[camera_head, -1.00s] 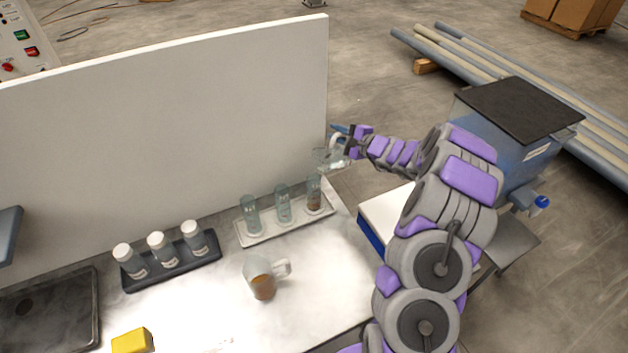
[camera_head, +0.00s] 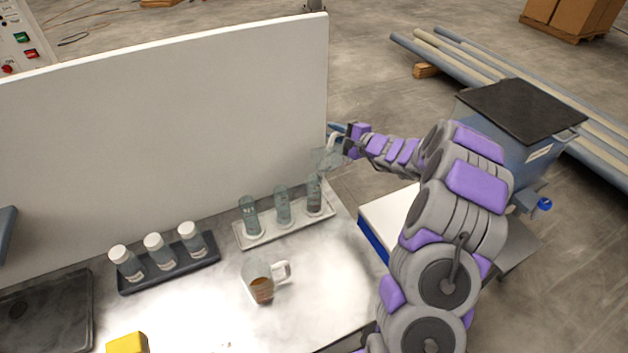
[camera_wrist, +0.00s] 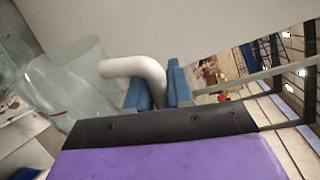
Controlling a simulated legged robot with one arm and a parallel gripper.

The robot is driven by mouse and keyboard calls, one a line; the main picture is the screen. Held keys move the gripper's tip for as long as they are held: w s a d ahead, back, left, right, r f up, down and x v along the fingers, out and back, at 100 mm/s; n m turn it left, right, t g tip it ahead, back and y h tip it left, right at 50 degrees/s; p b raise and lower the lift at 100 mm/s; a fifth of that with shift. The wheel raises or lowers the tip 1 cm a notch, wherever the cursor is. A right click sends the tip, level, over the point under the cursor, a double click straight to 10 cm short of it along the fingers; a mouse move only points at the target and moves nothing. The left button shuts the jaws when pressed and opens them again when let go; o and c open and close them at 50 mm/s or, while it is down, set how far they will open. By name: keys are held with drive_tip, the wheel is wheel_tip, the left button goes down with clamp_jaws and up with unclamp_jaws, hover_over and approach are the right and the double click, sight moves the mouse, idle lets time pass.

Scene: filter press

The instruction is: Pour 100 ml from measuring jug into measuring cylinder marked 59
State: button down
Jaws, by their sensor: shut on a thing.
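My gripper (camera_head: 350,143) is shut on the pale handle (camera_wrist: 140,70) of a clear measuring jug (camera_head: 325,158). The jug is tilted in the air over the right end of the cylinder tray, its lower part close to the top of the right cylinder. It also shows in the wrist view (camera_wrist: 68,82), looking empty or nearly so. Three clear cylinders stand in a white tray: left (camera_head: 250,217), middle (camera_head: 283,207) and right (camera_head: 314,195). The right one holds something brownish low down. The cylinder markings are too small to read.
A second clear jug (camera_head: 260,285) with brown liquid stands on the bench in front of the tray (camera_head: 275,236). Three white-capped bottles (camera_head: 158,250) stand in a dark tray at left. A tall white panel (camera_head: 170,120) rises behind. A yellow block (camera_head: 127,343) lies at front left.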

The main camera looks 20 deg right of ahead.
drive_tip(key=shift+s+a+r+n+h+b, duration=0.15)
drive_tip(key=shift+s+a+n+b, duration=0.15)
drive_tip(key=shift+b, duration=0.75)
drive_tip(key=shift+s+a+r+n+h+b, duration=0.15)
drive_tip(key=shift+a+b, duration=0.3)
drive_tip(key=shift+b, duration=0.55)
drive_tip(key=shift+s+a+r+n+b, duration=0.1)
drive_tip(key=shift+a+r+n+b, duration=0.2)
drive_tip(key=shift+b, duration=0.75)
drive_tip(key=shift+s+a+r+n+b, duration=0.15)
drive_tip(key=shift+a+n+b, duration=0.25)
drive_tip(key=shift+b, duration=1.1)
drive_tip(key=shift+a+r, duration=0.15)
drive_tip(key=shift+r, duration=0.05)
